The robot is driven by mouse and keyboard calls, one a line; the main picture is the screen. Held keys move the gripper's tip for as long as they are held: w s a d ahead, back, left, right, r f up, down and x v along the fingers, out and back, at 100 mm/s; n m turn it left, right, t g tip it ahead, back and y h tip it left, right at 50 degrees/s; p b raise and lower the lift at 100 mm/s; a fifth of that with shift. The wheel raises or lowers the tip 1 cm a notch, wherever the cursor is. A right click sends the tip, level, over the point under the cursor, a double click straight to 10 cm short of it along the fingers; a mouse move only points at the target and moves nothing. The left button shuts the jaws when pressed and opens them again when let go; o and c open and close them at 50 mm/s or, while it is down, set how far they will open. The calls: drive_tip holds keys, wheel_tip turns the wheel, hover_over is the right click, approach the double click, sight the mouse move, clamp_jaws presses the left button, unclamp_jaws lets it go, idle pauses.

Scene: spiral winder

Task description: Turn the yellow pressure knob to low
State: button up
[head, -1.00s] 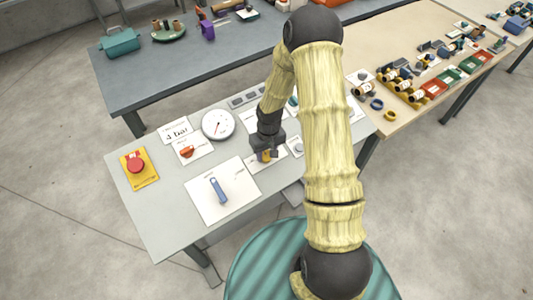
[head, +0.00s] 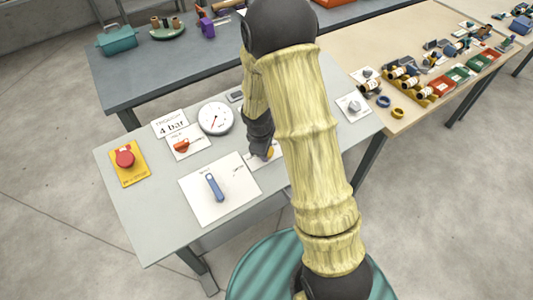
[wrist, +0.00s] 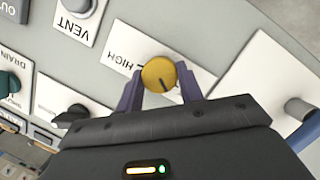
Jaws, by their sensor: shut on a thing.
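The yellow pressure knob (wrist: 158,74) sits on a white plate marked HIGH (wrist: 124,67), to the left of the knob in the wrist view. A dark pointer line on the knob faces down toward my gripper. My gripper (wrist: 159,84) is shut on the knob, one purple finger on each side. No LOW mark can be read; the body of my gripper covers part of the plate. In the head view a bit of the yellow knob (head: 270,153) shows at the tip of my gripper (head: 263,152), with my arm hiding the panel to the right.
The round gauge (head: 215,118) and the 4 bar card (head: 171,125) stand behind left. An orange knob (head: 182,146), a blue lever (head: 214,187) and a red button (head: 125,158) are on the panel.

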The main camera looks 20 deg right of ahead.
drive_tip(key=shift+a+f+n+t+b, duration=0.2)
drive_tip(key=shift+n+t+b, duration=0.2)
drive_tip(key=shift+n+b, duration=0.7)
drive_tip(key=shift+r+n+h+b, duration=0.15)
drive_tip(key=shift+n+h+b, duration=0.15)
drive_tip(key=shift+n+b, duration=0.3)
drive_tip(key=shift+d, duration=0.1)
drive_tip(key=o, duration=1)
drive_tip(key=p+v, duration=0.2)
drive_tip(key=v, duration=1.5)
drive_tip(key=shift+s+r, duration=0.15)
drive_tip(key=shift+s, duration=0.15)
